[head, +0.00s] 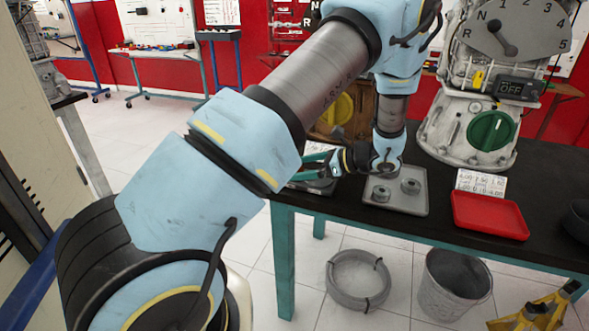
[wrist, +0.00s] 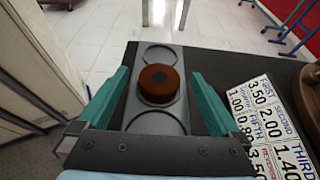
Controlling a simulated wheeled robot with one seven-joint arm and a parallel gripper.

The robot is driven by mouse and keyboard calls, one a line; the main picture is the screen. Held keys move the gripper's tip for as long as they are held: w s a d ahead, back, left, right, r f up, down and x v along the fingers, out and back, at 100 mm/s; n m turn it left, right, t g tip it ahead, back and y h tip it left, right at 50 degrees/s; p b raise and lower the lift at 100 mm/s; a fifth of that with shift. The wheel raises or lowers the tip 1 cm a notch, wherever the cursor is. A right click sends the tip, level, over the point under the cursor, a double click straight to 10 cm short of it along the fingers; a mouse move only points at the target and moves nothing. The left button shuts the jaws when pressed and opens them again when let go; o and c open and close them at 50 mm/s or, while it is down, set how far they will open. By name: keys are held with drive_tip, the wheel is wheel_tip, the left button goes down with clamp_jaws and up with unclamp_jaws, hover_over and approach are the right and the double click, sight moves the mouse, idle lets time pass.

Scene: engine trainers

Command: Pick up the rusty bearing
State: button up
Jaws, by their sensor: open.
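The rusty bearing (wrist: 160,82) is a short brown-orange cylinder with a darker centre on top. In the wrist view it sits in the middle ring of a grey holder (wrist: 157,121), with an empty ring beyond it and another ring nearer. My gripper (wrist: 161,73) is open, with one teal finger on each side of the bearing and a gap to both. I cannot tell how far the fingertips are above the holder. In the head view my gripper (head: 318,164) is at the table's left end; the bearing is hidden there.
A grey tray (head: 398,204) with two grey round parts lies right of my gripper. A number card (head: 482,182), a red tray (head: 490,216) and a gearbox trainer (head: 465,125) stand farther right on the black table (head: 440,228).

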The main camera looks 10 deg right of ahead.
drive_tip(key=shift+a, duration=0.1)
drive_tip(key=shift+c, duration=0.4)
drive_tip(key=shift+w, duration=0.1)
clamp_jaws()
